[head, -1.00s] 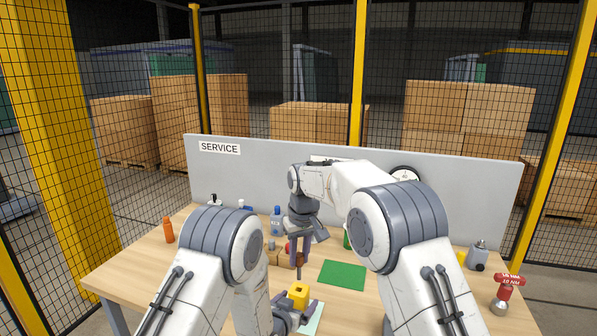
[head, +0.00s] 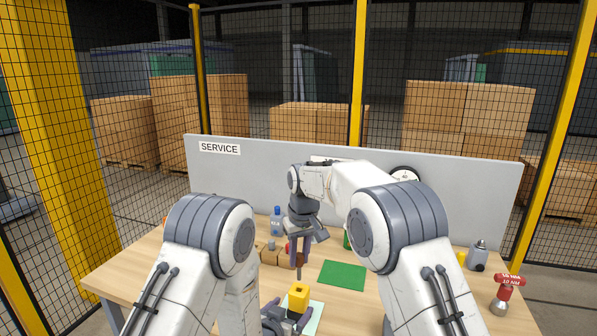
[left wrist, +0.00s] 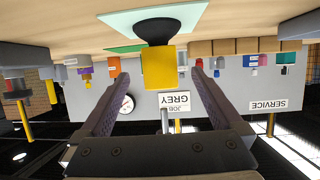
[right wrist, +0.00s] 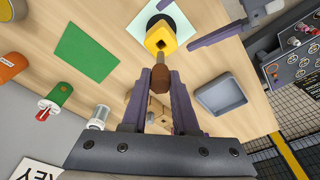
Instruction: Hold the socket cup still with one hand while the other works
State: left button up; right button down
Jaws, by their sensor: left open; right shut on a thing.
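The socket cup is a yellow block (head: 299,296) with a hole in its top, on a black round base (left wrist: 155,30) standing on a pale mat (left wrist: 115,22). It also shows in the right wrist view (right wrist: 157,36). My left gripper (left wrist: 160,78) is open and empty. Its fingers point at the yellow block from one side, short of it. My right gripper (right wrist: 160,82) is shut on a driver's brown handle (right wrist: 160,78), shaft downward above the block in the head view. The shaft tip appears close to the hole; I cannot tell whether it is inside.
A green mat (head: 343,275) lies behind and right of the block. A grey tray (right wrist: 222,93) is on the table. Several wooden blocks (head: 270,257) stand behind my grippers. A red-topped item (head: 505,290) and a grey canister (head: 478,256) stand at the right. A grey panel (head: 450,190) closes the back.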

pick_arm(q)
jog(key=shift+s+a+r, duration=0.1)
jog(key=shift+s, duration=0.15)
dwell(0.3)
